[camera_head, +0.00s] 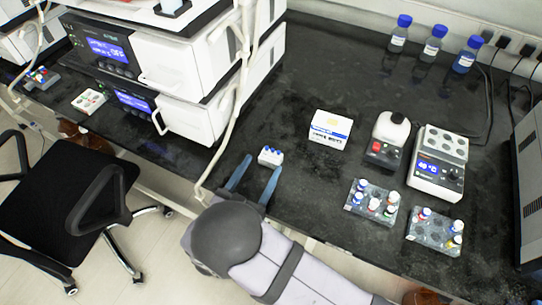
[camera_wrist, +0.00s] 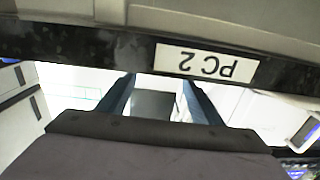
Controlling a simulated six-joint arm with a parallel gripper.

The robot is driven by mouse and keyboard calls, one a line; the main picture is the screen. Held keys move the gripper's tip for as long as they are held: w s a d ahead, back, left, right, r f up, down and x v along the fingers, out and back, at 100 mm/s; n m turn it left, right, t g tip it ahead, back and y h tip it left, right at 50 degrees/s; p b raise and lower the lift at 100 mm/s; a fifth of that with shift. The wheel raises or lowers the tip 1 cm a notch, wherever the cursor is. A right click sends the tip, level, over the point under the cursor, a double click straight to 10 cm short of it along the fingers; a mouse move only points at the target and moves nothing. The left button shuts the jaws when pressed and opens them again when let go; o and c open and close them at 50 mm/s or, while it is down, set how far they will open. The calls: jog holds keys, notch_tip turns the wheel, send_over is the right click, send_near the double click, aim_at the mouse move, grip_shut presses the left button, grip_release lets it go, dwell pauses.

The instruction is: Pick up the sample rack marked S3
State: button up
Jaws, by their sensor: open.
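No S3 mark is readable on any rack. Two clear racks with coloured caps stand to the right: one rack (camera_head: 371,204) and another rack (camera_head: 434,233) nearer the right edge. A white rack (camera_head: 90,101) lies far left by the instruments, with another small rack (camera_head: 40,79) beyond it. My gripper is open and empty at the bench's front edge; its fingers also show in the wrist view (camera_wrist: 158,88), where no rack can be made out.
A label reading PC2 (camera_wrist: 207,63) shows upside down in the wrist view. White instruments (camera_head: 190,60) stand left of my gripper, with a hanging tube near it. A white box (camera_head: 330,128), a small mixer (camera_head: 388,140), a heater block (camera_head: 438,163) and capped bottles (camera_head: 432,45) stand behind.

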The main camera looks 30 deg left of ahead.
aim_at(272, 151)
jog(key=shift+w+f+p, duration=0.15)
jog(key=shift+w+p, duration=0.2)
jog(key=shift+w, duration=1)
jog(key=shift+w+f+p, duration=0.15)
jog(key=shift+w+p, duration=0.2)
jog(key=shift+w, duration=0.95)
jog(key=c, duration=0.9)
